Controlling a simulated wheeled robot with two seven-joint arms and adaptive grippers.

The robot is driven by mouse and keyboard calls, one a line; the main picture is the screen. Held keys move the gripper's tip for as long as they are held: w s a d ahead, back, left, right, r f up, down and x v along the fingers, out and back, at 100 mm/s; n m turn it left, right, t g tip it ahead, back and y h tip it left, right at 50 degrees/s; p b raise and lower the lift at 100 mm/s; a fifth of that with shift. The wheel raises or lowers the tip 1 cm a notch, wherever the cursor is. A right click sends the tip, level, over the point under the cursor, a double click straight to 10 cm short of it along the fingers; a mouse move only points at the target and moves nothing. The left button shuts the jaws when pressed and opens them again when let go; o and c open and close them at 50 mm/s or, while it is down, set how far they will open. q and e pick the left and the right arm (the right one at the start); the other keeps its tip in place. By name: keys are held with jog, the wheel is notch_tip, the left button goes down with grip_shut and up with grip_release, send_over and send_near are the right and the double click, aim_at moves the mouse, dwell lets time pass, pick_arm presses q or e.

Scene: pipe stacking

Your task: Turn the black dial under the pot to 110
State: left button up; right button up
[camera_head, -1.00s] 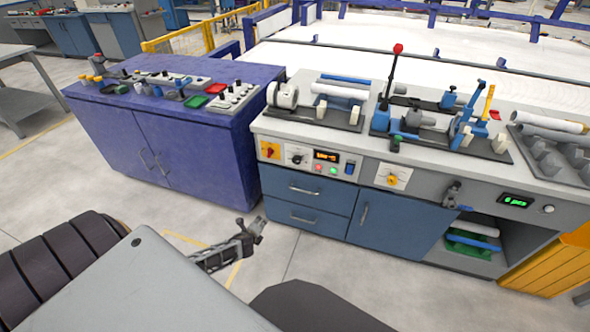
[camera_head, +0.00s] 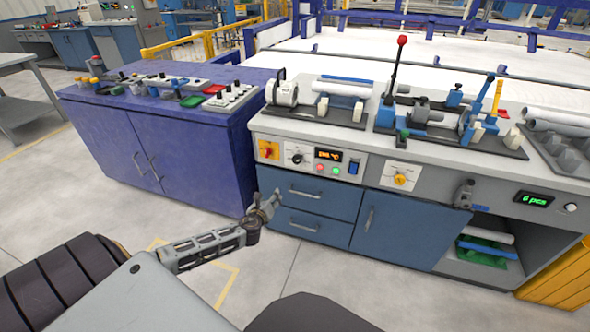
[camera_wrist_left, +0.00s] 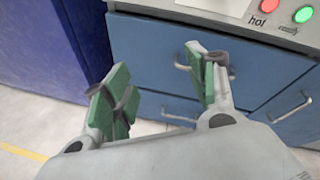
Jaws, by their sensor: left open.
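The black dial (camera_head: 297,159) is on the pale control panel at the front of the grey bench. It is below the white round unit (camera_head: 284,95) on the benchtop, and I see no clear pot. The orange display (camera_head: 328,155) is to its right, with digits too small to read surely. My left gripper (camera_head: 268,201) is in front of the blue drawers, below the dial and apart from it. In the left wrist view the gripper (camera_wrist_left: 158,85) is open and empty, with green pads. The dial is outside that view. My right gripper is not in view.
An orange-and-red switch (camera_head: 268,149) is left of the dial. Red and green buttons (camera_wrist_left: 287,15) show in the left wrist view. Drawer handles (camera_head: 305,192) stick out near my gripper. A purple cabinet (camera_head: 190,150) stands at left. The floor in front is open.

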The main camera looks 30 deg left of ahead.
pick_arm(q)
jog(key=w+d+r+m+t+h+b, duration=0.1)
jog(key=w+d+r+m+t+b, duration=0.1)
jog(key=d+r+m+t+b, duration=0.2)
jog(key=shift+w+d+r+m+b, duration=0.35)
jog(key=shift+d+r+m+b, duration=0.65)
jog(key=shift+r+b, duration=0.95)
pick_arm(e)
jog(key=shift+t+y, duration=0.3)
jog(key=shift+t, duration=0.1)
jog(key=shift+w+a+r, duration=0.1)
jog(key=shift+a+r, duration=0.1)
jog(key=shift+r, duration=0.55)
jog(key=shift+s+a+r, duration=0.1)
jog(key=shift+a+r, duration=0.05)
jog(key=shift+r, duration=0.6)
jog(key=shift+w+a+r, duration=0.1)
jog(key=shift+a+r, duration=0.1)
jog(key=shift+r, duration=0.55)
pick_arm(q)
jog(key=shift+w+a+r, duration=0.1)
jog(key=shift+a+r, duration=0.1)
jog(key=shift+a, duration=0.1)
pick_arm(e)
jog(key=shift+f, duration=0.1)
